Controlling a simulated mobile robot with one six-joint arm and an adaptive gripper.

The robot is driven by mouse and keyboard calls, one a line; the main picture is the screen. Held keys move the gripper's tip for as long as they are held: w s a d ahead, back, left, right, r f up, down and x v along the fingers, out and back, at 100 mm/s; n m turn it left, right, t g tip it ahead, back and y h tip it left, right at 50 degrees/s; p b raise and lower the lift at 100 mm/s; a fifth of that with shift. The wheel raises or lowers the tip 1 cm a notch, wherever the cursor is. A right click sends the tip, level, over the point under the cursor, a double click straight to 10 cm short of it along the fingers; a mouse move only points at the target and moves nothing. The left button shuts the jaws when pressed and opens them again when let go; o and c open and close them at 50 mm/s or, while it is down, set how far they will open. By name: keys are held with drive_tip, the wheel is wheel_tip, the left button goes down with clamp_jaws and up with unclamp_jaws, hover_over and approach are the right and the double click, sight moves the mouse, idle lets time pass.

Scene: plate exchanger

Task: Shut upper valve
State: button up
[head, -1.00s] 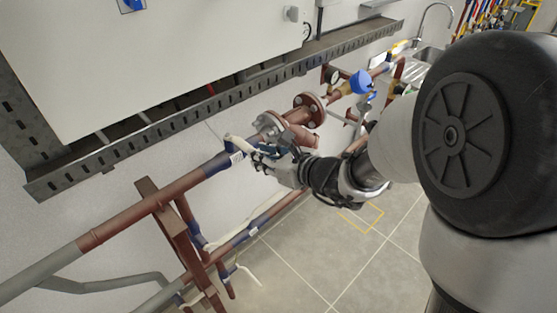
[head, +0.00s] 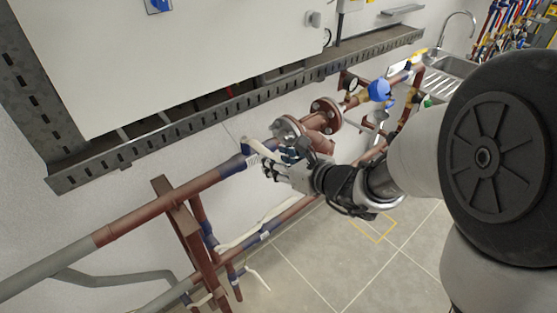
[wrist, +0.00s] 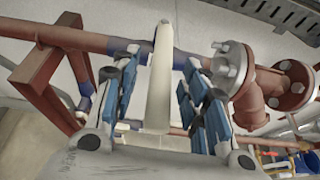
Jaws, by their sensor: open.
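The upper valve sits on the upper red-brown pipe, at a blue section (head: 231,166) left of the bolted flanges. Its long cream lever (wrist: 160,80) stands upright in the wrist view and crosses in front of the pipe. In the head view the lever (head: 264,146) shows only in part beside my fingers. My gripper (wrist: 163,108) is open, with blue-padded fingers on either side of the lever. Gaps show between the lever and both fingers, so it is not gripped. In the head view my gripper (head: 280,165) is at the pipe and hides part of the valve.
Bolted flanges (head: 327,114) are close to the right of my gripper. A lower pipe with another pale lever (head: 268,222) runs below. A red-brown support frame (head: 186,232) stands to the left. A slotted metal tray (head: 200,126) runs above, under a white cabinet (head: 190,60).

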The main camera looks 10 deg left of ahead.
drive_tip(key=shift+d, duration=0.1)
drive_tip(key=v, duration=1.2)
